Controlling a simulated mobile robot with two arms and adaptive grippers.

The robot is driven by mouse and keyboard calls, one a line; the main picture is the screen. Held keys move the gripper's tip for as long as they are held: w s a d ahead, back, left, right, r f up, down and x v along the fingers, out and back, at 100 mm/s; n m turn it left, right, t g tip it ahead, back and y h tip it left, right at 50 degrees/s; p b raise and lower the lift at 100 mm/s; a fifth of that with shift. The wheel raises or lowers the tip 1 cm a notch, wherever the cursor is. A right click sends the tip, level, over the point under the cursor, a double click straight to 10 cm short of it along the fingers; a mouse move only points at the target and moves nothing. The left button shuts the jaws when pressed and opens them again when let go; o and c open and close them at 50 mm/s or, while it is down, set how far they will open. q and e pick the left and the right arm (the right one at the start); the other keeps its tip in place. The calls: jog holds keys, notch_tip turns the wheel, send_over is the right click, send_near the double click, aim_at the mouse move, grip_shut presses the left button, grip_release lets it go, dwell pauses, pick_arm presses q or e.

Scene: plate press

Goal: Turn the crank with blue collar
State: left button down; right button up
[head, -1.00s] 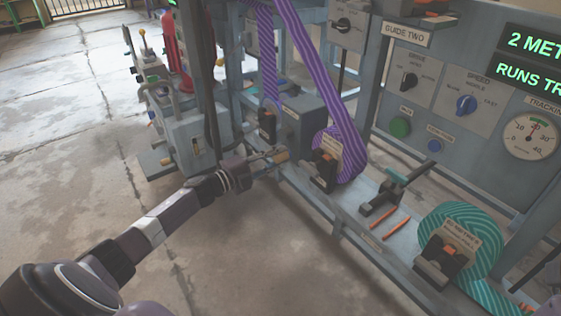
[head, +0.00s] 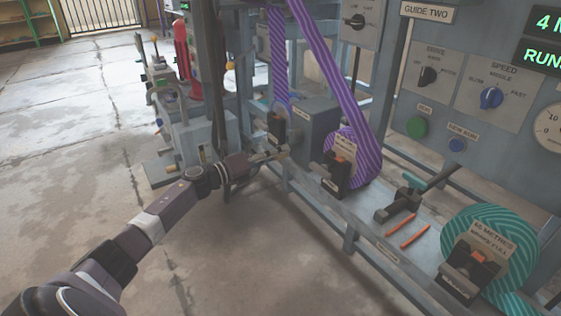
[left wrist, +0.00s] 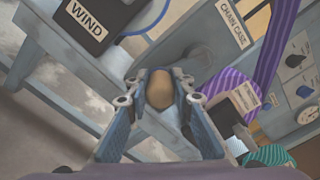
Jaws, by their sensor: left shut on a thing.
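A tan wooden crank handle (left wrist: 159,90) sits between the two fingers of my left gripper (left wrist: 157,100) in the left wrist view, and the fingers are shut on it. In the head view, my left gripper (head: 268,157) reaches in from the left to the low front of the machine, beside the grey chain case. The handle's tip (head: 284,153) just shows beyond the fingers. The crank's arm is mostly hidden, and I cannot make out a blue collar on it. My right gripper is not in view.
A purple striped roll (head: 350,155) and a teal striped roll (head: 490,245) sit along the machine's lower shelf. Two orange sticks (head: 408,235) lie between them. A WIND sign (left wrist: 88,20) shows in the left wrist view.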

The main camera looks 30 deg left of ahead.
pick_arm(q)
jog(key=shift+a+m+b, duration=0.2)
jog(key=shift+m+b, duration=0.2)
jog(key=shift+m, duration=0.3)
jog(key=c, duration=1.7)
grip_release()
jog(key=shift+w+a+r, duration=0.1)
jog(key=shift+v, duration=6.05)
